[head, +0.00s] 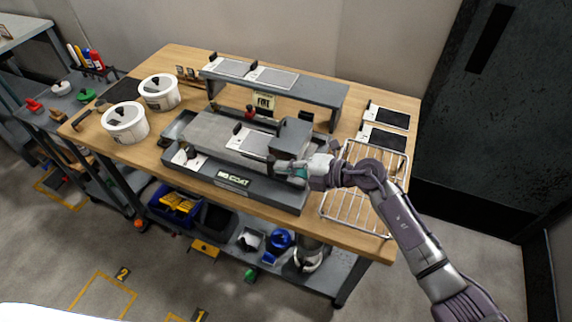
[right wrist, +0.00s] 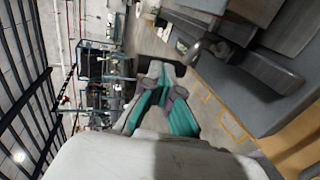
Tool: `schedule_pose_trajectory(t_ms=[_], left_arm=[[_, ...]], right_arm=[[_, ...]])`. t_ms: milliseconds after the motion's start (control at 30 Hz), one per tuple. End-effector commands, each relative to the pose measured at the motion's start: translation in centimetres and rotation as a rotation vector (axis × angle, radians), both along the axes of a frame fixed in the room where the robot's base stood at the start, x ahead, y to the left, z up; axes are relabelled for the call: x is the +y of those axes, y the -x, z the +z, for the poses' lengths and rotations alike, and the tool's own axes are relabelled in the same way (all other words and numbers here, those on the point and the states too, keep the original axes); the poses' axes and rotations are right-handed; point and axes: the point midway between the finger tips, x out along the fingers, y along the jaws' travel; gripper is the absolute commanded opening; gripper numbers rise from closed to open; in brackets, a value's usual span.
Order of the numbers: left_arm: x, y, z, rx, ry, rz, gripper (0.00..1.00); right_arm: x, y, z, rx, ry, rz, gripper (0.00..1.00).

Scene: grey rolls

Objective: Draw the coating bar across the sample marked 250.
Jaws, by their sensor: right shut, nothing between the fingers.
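The coater (head: 245,182), a dark grey bench unit with a "COAT" label, stands mid-table. A white and grey sample panel (head: 252,143) lies on its grey bed, left of a dark grey block (head: 293,136). I cannot read 250 on any panel. The coating bar cannot be told apart from the coater's dark parts. My right gripper (head: 283,171), with teal fingers, is shut and empty at the coater's front right, just in front of the block. It also shows in the right wrist view (right wrist: 163,82), with the grey coater (right wrist: 245,65) at right. My left gripper is out of view.
A wire rack (head: 345,205) lies right of the coater, under my right arm. More panels (head: 386,117) lie behind it. A raised shelf (head: 318,91) with panels (head: 272,76) spans the back.

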Motion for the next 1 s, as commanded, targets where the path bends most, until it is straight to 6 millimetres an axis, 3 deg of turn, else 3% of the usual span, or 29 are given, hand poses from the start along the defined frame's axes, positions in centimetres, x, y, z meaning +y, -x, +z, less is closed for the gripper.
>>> schedule_pose_trajectory(t_ms=[1000], left_arm=[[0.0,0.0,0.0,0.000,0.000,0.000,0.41]], right_arm=[[3.0,-0.9,0.1,-0.001,-0.002,0.001,0.00]])
